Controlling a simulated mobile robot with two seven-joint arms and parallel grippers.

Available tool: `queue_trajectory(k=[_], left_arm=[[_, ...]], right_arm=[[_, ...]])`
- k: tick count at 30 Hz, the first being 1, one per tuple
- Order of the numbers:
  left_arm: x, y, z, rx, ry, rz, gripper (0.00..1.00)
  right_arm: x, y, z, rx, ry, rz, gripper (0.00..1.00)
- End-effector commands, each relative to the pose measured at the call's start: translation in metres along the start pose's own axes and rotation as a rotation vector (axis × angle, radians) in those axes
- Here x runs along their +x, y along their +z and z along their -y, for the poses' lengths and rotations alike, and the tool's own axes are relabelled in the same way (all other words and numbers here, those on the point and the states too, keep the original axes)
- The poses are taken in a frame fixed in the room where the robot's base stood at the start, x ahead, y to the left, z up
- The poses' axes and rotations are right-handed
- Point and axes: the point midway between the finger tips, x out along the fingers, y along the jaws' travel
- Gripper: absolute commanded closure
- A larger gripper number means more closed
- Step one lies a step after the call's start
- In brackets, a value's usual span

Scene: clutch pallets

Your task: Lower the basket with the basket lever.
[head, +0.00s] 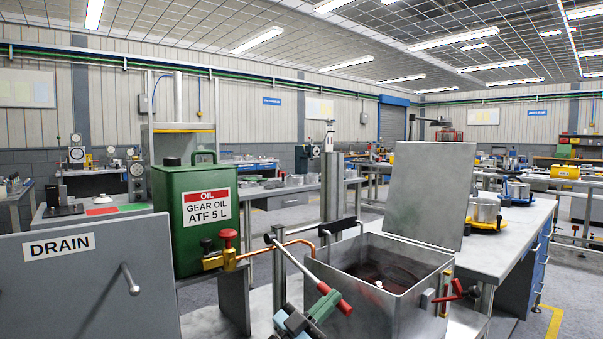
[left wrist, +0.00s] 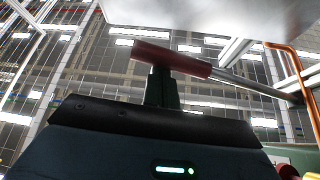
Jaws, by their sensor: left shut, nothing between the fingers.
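The basket lever (head: 294,262) is a grey rod with a red grip (head: 335,299), sloping down from a post at the left of the open metal tank (head: 400,308). My left gripper (head: 325,304) is at the red grip, with its fingers shut and empty. In the left wrist view the closed fingers (left wrist: 161,82) stand just below the red grip (left wrist: 170,58) and overlap it; I cannot tell whether they touch. The tank's inside is dark, and I cannot make out the basket clearly. My right gripper is not in view.
A copper pipe (head: 293,243) with a red-knobbed valve (head: 229,240) runs close behind the lever. A red-handled fitting (head: 456,291) sticks out at the tank's right. The raised lid (head: 428,195) stands behind. A green oil can (head: 185,220) and grey DRAIN panel (head: 80,285) are left.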

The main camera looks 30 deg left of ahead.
Motion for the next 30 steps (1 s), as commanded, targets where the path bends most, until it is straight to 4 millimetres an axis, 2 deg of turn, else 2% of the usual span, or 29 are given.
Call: queue_trajectory(k=[5, 14, 20, 24, 30], left_arm=[[0.003, -0.005, 0.000, 0.000, 0.000, -0.001, 1.00], [0.022, -0.041, 0.003, 0.003, -0.001, -0.005, 1.00], [-0.018, -0.033, 0.004, 0.001, -0.002, 0.005, 1.00], [-0.044, -0.033, 0.005, 0.000, -0.002, 0.004, 1.00], [-0.070, -0.033, 0.007, 0.001, -0.002, 0.002, 1.00]], right_arm=[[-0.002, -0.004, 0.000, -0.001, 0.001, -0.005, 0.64], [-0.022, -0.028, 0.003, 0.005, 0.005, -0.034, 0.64], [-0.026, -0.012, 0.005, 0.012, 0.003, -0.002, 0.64], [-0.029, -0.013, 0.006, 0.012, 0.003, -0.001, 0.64], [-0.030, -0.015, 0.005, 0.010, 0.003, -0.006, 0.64]])
